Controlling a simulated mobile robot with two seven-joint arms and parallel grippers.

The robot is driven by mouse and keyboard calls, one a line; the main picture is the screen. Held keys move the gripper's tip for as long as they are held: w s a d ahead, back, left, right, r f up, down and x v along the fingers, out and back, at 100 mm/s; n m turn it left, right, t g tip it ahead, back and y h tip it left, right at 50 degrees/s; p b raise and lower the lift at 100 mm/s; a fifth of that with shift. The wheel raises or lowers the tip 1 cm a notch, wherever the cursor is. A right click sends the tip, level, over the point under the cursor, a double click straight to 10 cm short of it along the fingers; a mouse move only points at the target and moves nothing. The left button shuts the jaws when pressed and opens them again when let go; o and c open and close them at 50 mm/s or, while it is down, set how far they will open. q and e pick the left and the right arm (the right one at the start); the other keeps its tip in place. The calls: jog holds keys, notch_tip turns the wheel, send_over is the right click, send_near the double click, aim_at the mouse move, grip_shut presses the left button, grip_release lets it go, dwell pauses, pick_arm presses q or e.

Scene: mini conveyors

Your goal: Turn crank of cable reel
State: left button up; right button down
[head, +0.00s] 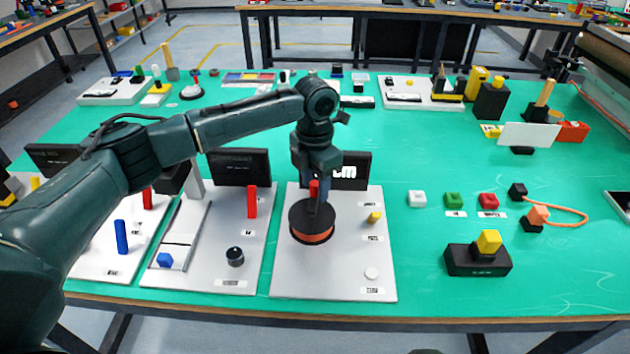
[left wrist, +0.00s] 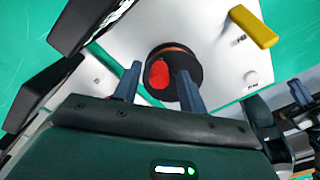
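The cable reel (head: 311,233) is a black drum with an orange band of cable, on a white panel (head: 335,270) near the front of the table. Its red crank handle (head: 313,186) stands up from the top, partly hidden by my left gripper (head: 318,195). In the left wrist view, the red handle (left wrist: 159,75) lies in the gap between the two spread fingers of my left gripper (left wrist: 160,85), nearer the right finger. The reel's dark disc (left wrist: 176,62) shows behind it. The left gripper is open and points down over the reel. My right gripper is not in view.
A yellow-topped lever (head: 375,217) and a white button (head: 371,273) are right of the reel on its panel. A neighbouring panel (head: 200,278) on the left carries a red post (head: 252,201) and a black knob (head: 235,256). A dark display (head: 350,172) stands behind the reel.

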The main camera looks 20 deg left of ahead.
aim_at(315, 183)
pick_arm(q)
notch_tip(315, 183, up, 13)
dwell(0.7)
